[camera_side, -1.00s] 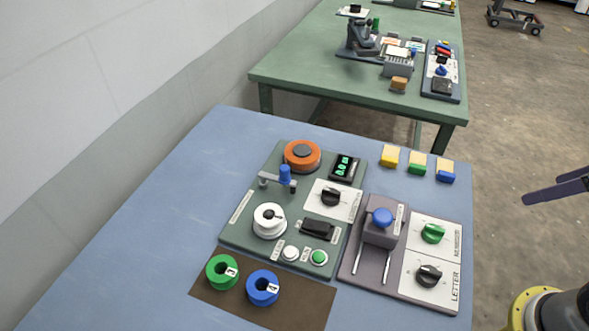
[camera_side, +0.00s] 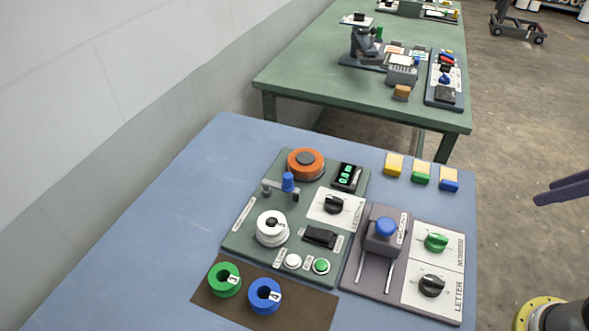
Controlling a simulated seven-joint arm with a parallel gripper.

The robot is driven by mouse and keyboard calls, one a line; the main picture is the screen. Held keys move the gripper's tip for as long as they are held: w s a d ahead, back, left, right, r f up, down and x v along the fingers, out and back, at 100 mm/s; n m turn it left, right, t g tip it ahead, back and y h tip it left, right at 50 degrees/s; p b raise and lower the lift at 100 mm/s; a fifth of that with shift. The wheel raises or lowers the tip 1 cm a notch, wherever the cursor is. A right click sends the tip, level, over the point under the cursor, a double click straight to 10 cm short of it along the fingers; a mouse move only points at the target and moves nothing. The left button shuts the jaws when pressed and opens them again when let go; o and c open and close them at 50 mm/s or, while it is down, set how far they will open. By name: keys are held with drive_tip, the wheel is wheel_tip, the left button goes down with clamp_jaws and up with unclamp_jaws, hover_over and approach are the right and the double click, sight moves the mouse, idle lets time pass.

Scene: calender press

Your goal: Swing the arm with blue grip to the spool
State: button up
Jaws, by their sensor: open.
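The swing arm (camera_side: 277,190) is a short grey bar on the green panel, with an upright blue grip (camera_side: 288,181) and a dark tip at its right end. It lies between the orange disc and the white spool (camera_side: 271,229), and its tip looks apart from both. Part of my gripper (camera_side: 563,189) shows as dark purple fingers at the right edge, well right of the panels and far from the blue grip. It holds nothing visible; the rest is cut off by the frame.
An orange disc (camera_side: 305,164), a small display (camera_side: 346,176) and a black knob (camera_side: 334,204) share the panel. Green (camera_side: 224,280) and blue (camera_side: 264,296) spools lie on a brown mat. The table's left side is clear.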

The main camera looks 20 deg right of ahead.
drive_tip(key=w+a+r+n+y, duration=0.1)
drive_tip(key=w+r, duration=0.1)
drive_tip(key=w, duration=0.1)
drive_tip(key=w+a+r+n+y, duration=0.1)
drive_tip(key=w+a+r, duration=0.1)
drive_tip(key=w, duration=0.1)
drive_tip(key=w+a+r+n, duration=0.1)
drive_tip(key=w+a+r, duration=0.1)
drive_tip(key=w+r, duration=0.1)
drive_tip(key=shift+w+a+r+y, duration=0.1)
drive_tip(key=shift+w+a+y, duration=0.15)
drive_tip(key=shift+w+y, duration=0.2)
clamp_jaws()
drive_tip(key=w+a+n+g+y, duration=0.15)
drive_tip(key=w+a, duration=0.35)
drive_tip(key=w, duration=0.6)
drive_tip(key=w+a+f+g+y, duration=0.1)
drive_tip(key=w+a+f, duration=0.2)
drive_tip(key=w+f, duration=0.3)
drive_tip(key=w+a+f+g+y, duration=0.1)
drive_tip(key=w+a+f, duration=0.2)
drive_tip(key=w+f, duration=0.3)
drive_tip(key=shift+w+f+n+g, duration=0.15)
drive_tip(key=shift+f+n+g, duration=0.2)
drive_tip(key=shift+f, duration=0.35)
